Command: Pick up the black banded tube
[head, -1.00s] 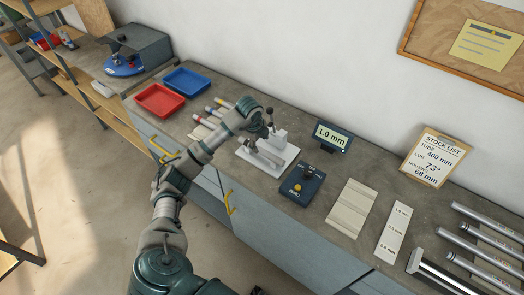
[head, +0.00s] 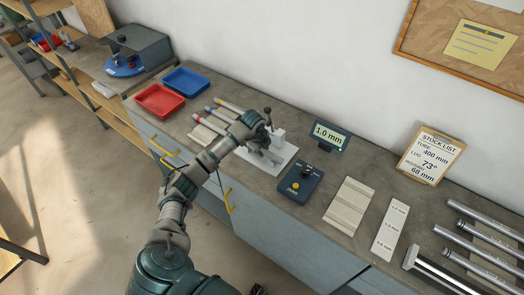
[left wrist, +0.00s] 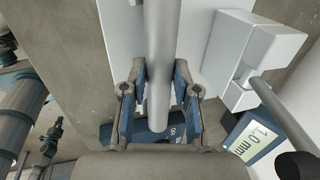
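In the left wrist view a plain grey tube (left wrist: 160,60) runs between the fingers of my left gripper (left wrist: 160,85), which sit close against both its sides. Its far end shows just past the fingers. No black band shows on the visible part. In the head view my left gripper (head: 262,146) is over the white fixture (head: 285,167), and its fingers are small there. Several tubes with coloured ends, one red-banded (head: 197,118) and one orange-banded (head: 221,102), lie in a row left of my forearm, partly hidden. My right gripper is not clearly visible.
A red tray (head: 160,101) and a blue tray (head: 187,82) stand at the left of the bench. A display reading 1.0 mm (head: 328,133) and a blue control box (head: 300,184) are right of the fixture. Steel tubes (head: 480,235) lie at the far right.

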